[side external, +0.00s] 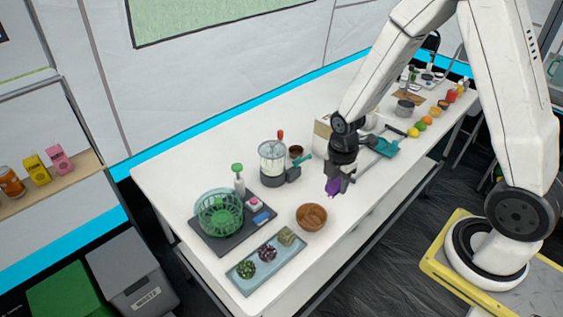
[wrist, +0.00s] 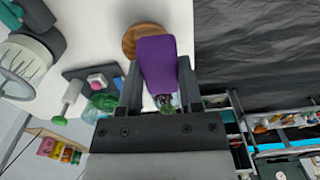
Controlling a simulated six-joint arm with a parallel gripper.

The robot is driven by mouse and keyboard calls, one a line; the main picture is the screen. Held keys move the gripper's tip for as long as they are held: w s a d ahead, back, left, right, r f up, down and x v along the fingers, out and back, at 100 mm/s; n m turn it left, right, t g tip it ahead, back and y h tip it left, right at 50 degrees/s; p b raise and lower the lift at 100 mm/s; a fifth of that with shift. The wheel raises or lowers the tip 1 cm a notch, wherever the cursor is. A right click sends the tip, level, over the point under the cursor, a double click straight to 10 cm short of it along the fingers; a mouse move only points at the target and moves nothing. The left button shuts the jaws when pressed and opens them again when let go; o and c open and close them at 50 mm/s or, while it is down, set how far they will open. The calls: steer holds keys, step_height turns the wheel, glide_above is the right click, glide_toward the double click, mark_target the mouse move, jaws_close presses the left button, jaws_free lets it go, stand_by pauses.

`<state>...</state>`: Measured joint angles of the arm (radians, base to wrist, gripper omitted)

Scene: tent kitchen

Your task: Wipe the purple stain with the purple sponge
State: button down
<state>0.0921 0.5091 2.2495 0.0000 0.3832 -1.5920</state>
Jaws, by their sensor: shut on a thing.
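The purple sponge (wrist: 157,64) is held between the two fingers of my gripper (wrist: 157,88) in the wrist view. In the side view, my gripper (side external: 340,181) is shut on the sponge (side external: 333,187) near the front edge of the white table, right of the wooden bowl. The fingers and the arm hide part of the sponge there. I cannot tell whether the sponge touches the table. I see no purple stain in either view; the sponge or gripper may cover it.
A wooden bowl (side external: 311,217) stands left of my gripper. A blender-like jar (side external: 272,160), a green basket (side external: 219,212) on a dark mat and a blue-grey tray (side external: 250,286) stand farther left. A teal tool (side external: 383,147) and several fruits lie to the right. Bare table lies left of the basket.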

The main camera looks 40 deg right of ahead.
steer(key=c, duration=1.1)
jaws_free()
jaws_close()
steer(key=w+d+f, duration=0.5)
steer(key=w, duration=0.1)
